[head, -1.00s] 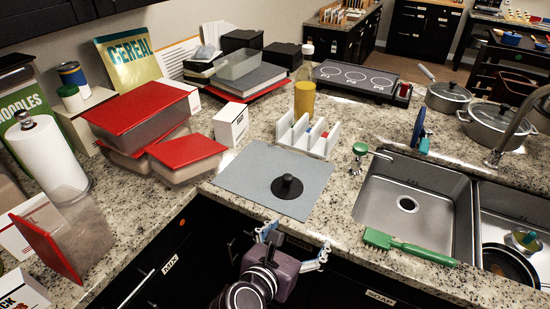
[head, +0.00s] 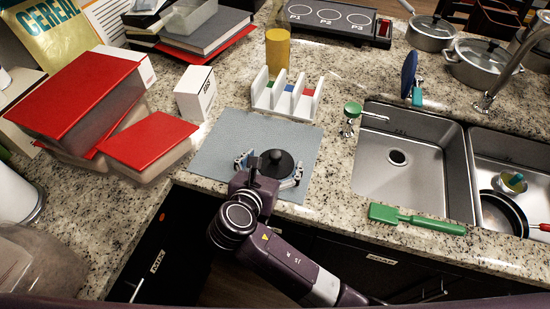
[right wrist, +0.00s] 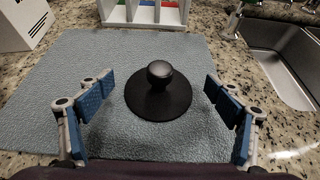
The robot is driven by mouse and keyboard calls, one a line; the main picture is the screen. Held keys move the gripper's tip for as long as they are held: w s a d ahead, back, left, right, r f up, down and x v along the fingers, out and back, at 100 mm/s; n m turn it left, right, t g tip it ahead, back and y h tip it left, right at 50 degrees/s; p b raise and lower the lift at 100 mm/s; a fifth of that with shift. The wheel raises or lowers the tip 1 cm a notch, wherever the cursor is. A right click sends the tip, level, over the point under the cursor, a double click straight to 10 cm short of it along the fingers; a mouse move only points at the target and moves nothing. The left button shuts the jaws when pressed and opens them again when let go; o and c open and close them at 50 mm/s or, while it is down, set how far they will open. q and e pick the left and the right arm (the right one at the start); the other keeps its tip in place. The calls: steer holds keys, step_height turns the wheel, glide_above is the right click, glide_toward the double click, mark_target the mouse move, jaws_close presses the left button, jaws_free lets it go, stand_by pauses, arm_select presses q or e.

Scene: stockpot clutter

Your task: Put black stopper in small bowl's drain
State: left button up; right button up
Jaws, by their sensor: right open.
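The black stopper (head: 279,164), a flat disc with a round knob, lies on the grey-blue mat (head: 222,139). It also shows upright in the right wrist view (right wrist: 158,93). My right gripper (head: 268,166) is open, its blue-padded fingers on either side of the stopper, with visible gaps in the right wrist view (right wrist: 158,82). My left gripper is out of view. The left sink bowl (head: 418,187) has an uncovered drain (head: 397,157). The right bowl (head: 490,158) is cut off by the frame edge and its drain is not visible; I cannot tell which bowl is smaller.
A black pan (head: 501,213) sits in the right bowl. A green brush (head: 415,218) lies on the counter's front edge before the sink. A white divided rack (head: 286,98) stands behind the mat. Red-lidded boxes (head: 148,141) stand left. A green-topped dispenser (head: 352,109) stands beside the sink.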

steer(key=shift+x, duration=1.15)
steer(key=c, duration=0.7)
steer(key=shift+s, duration=0.1)
steer(key=c, duration=0.8)
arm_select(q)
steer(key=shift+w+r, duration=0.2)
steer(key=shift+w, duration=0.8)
arm_select(e)
jaws_close()
